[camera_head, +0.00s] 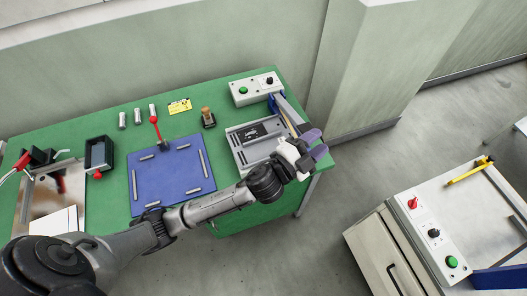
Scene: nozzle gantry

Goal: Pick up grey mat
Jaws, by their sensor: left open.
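My left arm reaches in from the lower left across the table. My left gripper (315,144) is open, with its two purple fingertips apart and empty past the table's right edge. Just left of it, a flat grey tray-like piece (238,146) lies on the green table (190,118) with a black item (255,132) on it; the gripper and wrist cover its right side. I cannot tell whether this grey piece is the grey mat, and no other grey mat shows clearly. My right gripper is not in view.
A blue plate (178,172) with metal bars and a red-knobbed lever (154,121) lies mid-table. A control box (253,89) stands behind the grey piece. A black bin (99,152) is at left. A cabinet (381,250) stands at right, across open floor.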

